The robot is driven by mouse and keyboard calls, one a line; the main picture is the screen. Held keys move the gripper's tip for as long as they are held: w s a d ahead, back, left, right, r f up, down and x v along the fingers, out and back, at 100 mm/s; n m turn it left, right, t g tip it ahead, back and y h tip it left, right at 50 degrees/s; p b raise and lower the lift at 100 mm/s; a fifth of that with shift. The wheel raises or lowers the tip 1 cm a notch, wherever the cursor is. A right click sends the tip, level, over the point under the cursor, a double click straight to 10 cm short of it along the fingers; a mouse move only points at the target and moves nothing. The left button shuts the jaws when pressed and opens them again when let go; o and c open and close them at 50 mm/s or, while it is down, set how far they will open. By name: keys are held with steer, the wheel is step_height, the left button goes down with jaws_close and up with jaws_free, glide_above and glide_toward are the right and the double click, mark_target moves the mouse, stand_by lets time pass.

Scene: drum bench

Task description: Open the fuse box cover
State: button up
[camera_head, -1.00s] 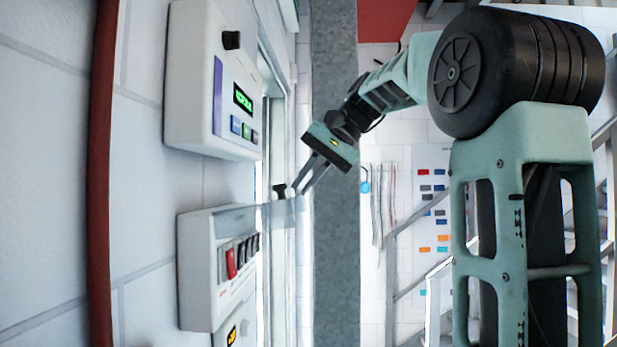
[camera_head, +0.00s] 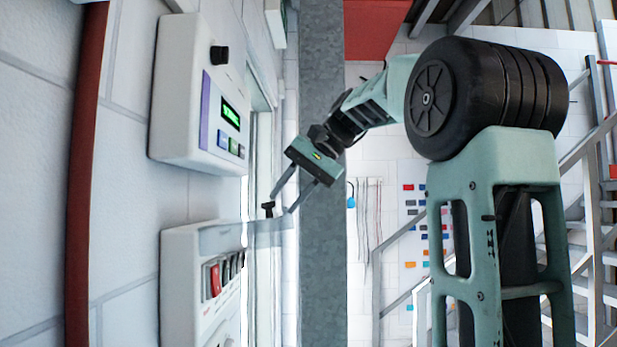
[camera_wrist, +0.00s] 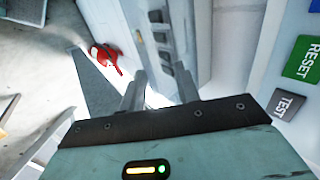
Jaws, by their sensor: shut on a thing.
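The fuse box (camera_head: 180,275) is a white box on the wall at lower left in the head view, with a red switch and several dark ones on its face. Its clear cover (camera_head: 250,236) stands out from the box toward my gripper, swung away from the switches. A small black knob (camera_head: 267,210) is at the cover's outer end. My gripper (camera_head: 280,206) is at this knob, its fingers shut on it as far as I can tell. The wrist view shows both fingers (camera_wrist: 160,90) and the row of switches (camera_wrist: 160,30); the knob is not clear there.
A white panel (camera_head: 175,100) with a green display and buttons is above the fuse box in the head view. A red pipe (camera_head: 88,170) runs along the wall. A grey post (camera_head: 323,90) stands behind my gripper. Stairs and railings (camera_head: 590,200) are at right.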

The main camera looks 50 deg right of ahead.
steer(key=b+v, duration=0.1)
steer(key=v, duration=1)
steer(key=shift+s+d, duration=0.2)
steer(key=shift+s, duration=0.05)
